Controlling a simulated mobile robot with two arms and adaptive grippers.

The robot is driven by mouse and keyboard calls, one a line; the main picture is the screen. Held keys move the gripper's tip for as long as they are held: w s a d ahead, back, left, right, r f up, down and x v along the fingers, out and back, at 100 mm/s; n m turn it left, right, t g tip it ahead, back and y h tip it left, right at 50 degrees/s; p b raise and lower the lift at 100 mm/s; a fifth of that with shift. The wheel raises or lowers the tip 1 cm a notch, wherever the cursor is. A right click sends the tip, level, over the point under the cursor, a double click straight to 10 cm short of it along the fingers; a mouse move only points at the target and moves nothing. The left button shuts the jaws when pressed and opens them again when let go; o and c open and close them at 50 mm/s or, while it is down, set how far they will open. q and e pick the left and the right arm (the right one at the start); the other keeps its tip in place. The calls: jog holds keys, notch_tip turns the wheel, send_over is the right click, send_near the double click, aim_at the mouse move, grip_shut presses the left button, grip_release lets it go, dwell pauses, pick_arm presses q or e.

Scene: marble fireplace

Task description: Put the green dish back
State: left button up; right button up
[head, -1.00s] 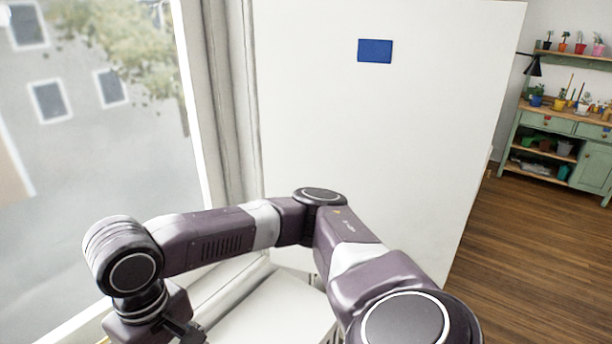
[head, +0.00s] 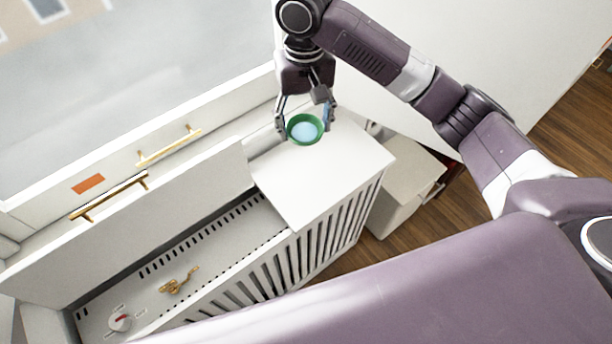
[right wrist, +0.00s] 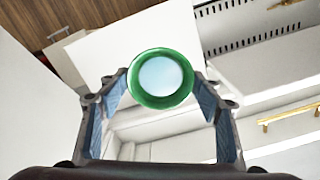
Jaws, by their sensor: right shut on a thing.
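The green dish (head: 304,130) is a small round bowl with a green rim and a pale blue inside. My right gripper (head: 305,124) is shut on it, with one finger on each side of the rim. The dish is over the far part of a white radiator-cover top (head: 322,168); I cannot tell if it touches that surface. In the right wrist view the dish (right wrist: 161,79) is between the fingertips, its inside facing the camera. My left gripper is not in view.
A raised white lid (head: 130,225) stands left of the white top, beside an open slotted compartment with a brass valve (head: 178,281) and a white-and-red knob (head: 120,320). Brass handles (head: 168,146) are near the window. A pale box (head: 408,187) stands right of the cover.

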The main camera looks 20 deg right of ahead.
aim_at(306, 182)
notch_tip(306, 182, down, 20)
jog(key=shift+r+p, duration=0.25)
jog(key=shift+p, duration=0.05)
jog(key=o, duration=1.4)
jog(key=shift+f, duration=0.15)
notch_tip(306, 182, up, 12)
jog(key=shift+r, duration=0.2)
